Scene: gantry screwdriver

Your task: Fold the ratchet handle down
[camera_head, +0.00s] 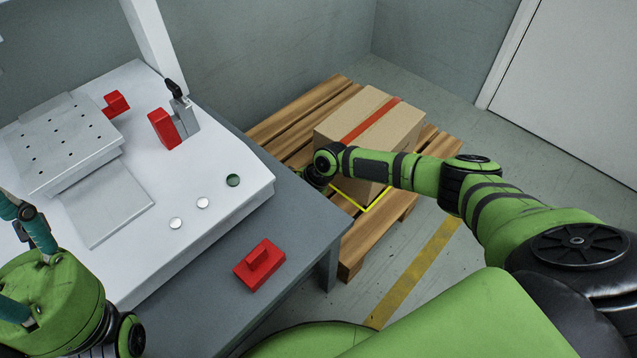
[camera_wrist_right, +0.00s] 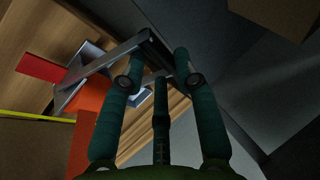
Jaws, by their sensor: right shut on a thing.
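A brown box (camera_head: 378,126) on the pallet has a red strap (camera_head: 371,121) across its top. In the right wrist view, orange strap (camera_wrist_right: 92,108) runs into a grey metal ratchet buckle. Its long grey ratchet handle (camera_wrist_right: 112,55) stands out at an angle from the strap. My right gripper (camera_wrist_right: 160,50) is shut on the end of this handle. In the head view, my right gripper (camera_head: 318,175) is beside the box's left side, and the ratchet is hidden there. My left gripper (camera_head: 20,225) is at the lower left; its fingertips are partly out of frame.
The wooden pallet (camera_head: 280,126) stands behind the grey table (camera_head: 315,215). A white machine base (camera_head: 150,240) with a fixture plate and red blocks fills the left. A loose red block (camera_head: 260,264) lies on the table. A yellow line (camera_head: 425,265) marks the floor, which is open right of the pallet.

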